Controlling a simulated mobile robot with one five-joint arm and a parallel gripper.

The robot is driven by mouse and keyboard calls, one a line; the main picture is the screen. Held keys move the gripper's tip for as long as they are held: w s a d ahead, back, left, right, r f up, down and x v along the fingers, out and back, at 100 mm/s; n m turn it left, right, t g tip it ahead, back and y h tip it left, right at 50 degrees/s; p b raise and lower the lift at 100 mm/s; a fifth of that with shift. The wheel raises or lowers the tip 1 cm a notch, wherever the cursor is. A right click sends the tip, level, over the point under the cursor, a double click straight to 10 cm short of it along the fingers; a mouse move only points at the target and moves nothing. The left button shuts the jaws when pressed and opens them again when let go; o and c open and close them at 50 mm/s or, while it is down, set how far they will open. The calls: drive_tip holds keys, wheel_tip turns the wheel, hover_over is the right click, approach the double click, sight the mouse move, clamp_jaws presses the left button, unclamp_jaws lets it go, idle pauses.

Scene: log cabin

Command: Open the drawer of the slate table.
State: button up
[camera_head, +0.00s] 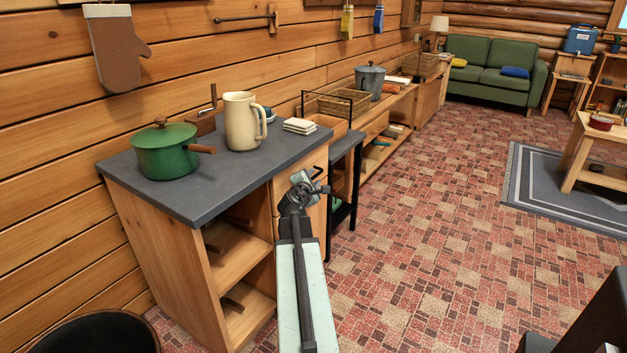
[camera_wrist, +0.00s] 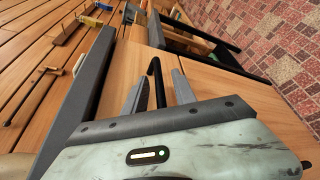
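The slate table (camera_head: 208,205) has a dark grey top on a wooden body, with open shelves at its front left. Its wooden drawer front (camera_head: 318,160) is under the top at the right, looks flush with the body, and is partly hidden by my gripper (camera_head: 304,188). In the wrist view, a dark upright bar handle (camera_wrist: 154,75) stands on the drawer front (camera_wrist: 200,80). My gripper (camera_wrist: 160,92) is open there, with one finger on each side of the handle. I cannot tell whether either finger touches it.
A green pot (camera_head: 165,152), a cream pitcher (camera_head: 241,122) and white coasters (camera_head: 299,126) stand on the slate top. A black-legged side table (camera_head: 346,145) is close beyond the drawer. A black bin (camera_head: 100,335) is at lower left. Tiled floor (camera_head: 430,230) is clear to the right.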

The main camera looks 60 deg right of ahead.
clamp_jaws()
idle(1.4)
